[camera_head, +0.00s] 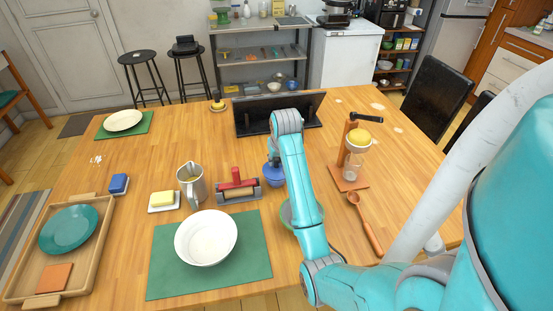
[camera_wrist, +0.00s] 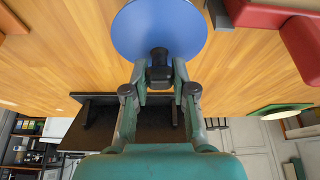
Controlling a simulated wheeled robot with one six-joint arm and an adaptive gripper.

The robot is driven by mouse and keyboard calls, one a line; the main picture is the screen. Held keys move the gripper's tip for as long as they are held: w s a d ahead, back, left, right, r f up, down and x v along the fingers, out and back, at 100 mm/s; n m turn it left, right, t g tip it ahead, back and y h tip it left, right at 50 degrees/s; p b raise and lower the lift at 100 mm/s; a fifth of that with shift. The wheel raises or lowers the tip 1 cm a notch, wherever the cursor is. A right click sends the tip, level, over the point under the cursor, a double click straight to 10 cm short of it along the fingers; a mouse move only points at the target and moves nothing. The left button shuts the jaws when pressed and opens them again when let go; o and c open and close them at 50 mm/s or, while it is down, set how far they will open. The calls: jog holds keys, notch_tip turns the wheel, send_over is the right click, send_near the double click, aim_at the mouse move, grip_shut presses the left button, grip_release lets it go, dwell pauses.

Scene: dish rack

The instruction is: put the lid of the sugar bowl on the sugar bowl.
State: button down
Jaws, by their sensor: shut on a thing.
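The lid of the sugar bowl, a round blue disc with a dark knob, shows at the top of the wrist view (camera_wrist: 160,25). My gripper (camera_wrist: 160,75) is shut on the knob, and the lid is beyond the fingertips. In the head view, a blue rounded piece (camera_head: 273,175) shows on the table just left of my arm link, partly hidden by it. I take it to be the sugar bowl with the lid at or above it; I cannot tell whether they touch. My gripper is mostly hidden behind my arm there. The lid hides what is under it in the wrist view.
A red-handled tool on a grey base (camera_head: 238,188) stands close left of the blue piece. A black stand (camera_head: 278,112) is behind it. A green bowl (camera_head: 288,214) is partly hidden by my arm. A wooden press (camera_head: 350,160) and spoon (camera_head: 366,222) are at right.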

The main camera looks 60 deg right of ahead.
jog(key=shift+f, duration=0.5)
jog(key=c, duration=0.9)
grip_release()
jog(key=shift+o, duration=0.2)
jog(key=shift+r, duration=0.1)
jog(key=shift+s+a+r, duration=0.1)
jog(key=shift+r, duration=0.2)
jog(key=s+a, duration=0.8)
jog(key=shift+s+a+r, duration=0.15)
jog(key=shift+s+a, duration=0.15)
jog(key=shift+s, duration=0.1)
